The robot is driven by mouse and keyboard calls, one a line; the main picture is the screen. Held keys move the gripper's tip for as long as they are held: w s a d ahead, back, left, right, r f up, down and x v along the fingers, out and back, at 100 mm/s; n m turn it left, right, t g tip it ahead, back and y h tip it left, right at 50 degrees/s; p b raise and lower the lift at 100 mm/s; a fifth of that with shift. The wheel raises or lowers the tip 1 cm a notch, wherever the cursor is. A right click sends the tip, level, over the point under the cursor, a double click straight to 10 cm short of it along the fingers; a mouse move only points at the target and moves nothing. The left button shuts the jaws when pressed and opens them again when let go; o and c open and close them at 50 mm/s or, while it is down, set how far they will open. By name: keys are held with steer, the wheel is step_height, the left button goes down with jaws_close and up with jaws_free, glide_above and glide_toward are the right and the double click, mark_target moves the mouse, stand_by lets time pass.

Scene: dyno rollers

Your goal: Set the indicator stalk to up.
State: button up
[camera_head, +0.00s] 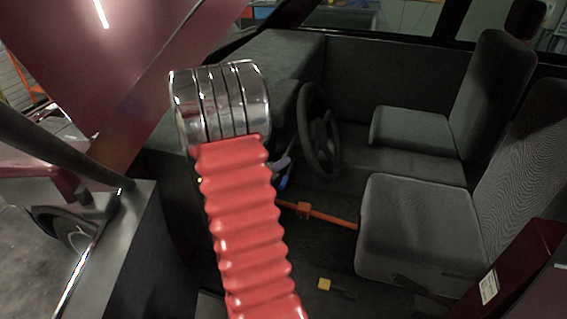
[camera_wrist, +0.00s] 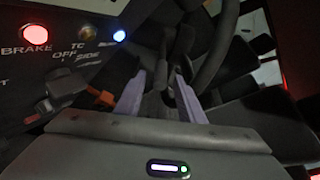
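My gripper (camera_wrist: 160,100) is open in the wrist view, with two pale purple fingers apart. A dark, slim shape (camera_wrist: 161,76) shows between and beyond the fingers and may be the indicator stalk; the shade hides its outline, and I cannot tell its setting or whether a finger touches it. The steering wheel (camera_wrist: 224,45) is just right of the fingers; it also shows in the head view (camera_head: 316,130). In the head view, only a small bluish part of my gripper (camera_head: 284,178) shows beside my red arm, left of the wheel. The stalk is not visible there.
Seats (camera_head: 420,225) stand at right. An orange bar (camera_head: 330,216) crosses low in the cab.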

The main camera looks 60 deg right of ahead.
mark_target(289, 150)
steer(key=shift+x, duration=2.05)
jaws_close()
